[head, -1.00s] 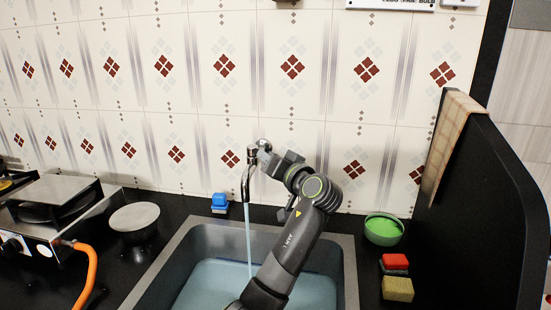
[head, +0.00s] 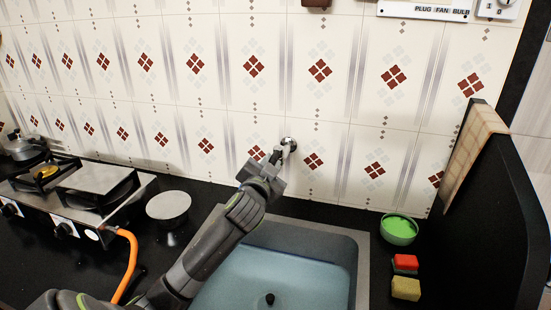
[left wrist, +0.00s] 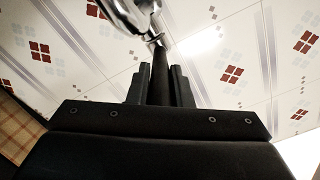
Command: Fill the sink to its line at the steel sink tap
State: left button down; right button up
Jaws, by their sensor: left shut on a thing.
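The steel sink tap (head: 289,143) comes out of the tiled wall; its spout is mostly hidden behind my arm in the head view. My left gripper (head: 277,165) is at the tap. In the left wrist view its fingers (left wrist: 161,85) are shut on the dark tap handle (left wrist: 161,62), just below the chrome tap body (left wrist: 128,14). The steel sink (head: 362,262) holds bluish water (head: 300,272). A black stopper (head: 270,299) shows near its bottom. No stream shows now, but my arm covers that spot. I cannot make out the fill line. My right gripper is out of view.
A green-filled bowl (head: 398,230), a red sponge (head: 405,262) and a yellow sponge (head: 405,288) lie right of the sink, before a black partition (head: 485,220).

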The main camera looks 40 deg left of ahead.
pick_arm(q)
jog(key=shift+a+m+h, duration=0.15)
jog(key=shift+m+h, duration=0.15)
jog(key=c, duration=1.3)
grip_release()
jog(key=v, duration=1.7)
jog(key=shift+s+f+p, duration=0.15)
jog(key=shift+s+p, duration=0.1)
jog(key=shift+p, duration=0.05)
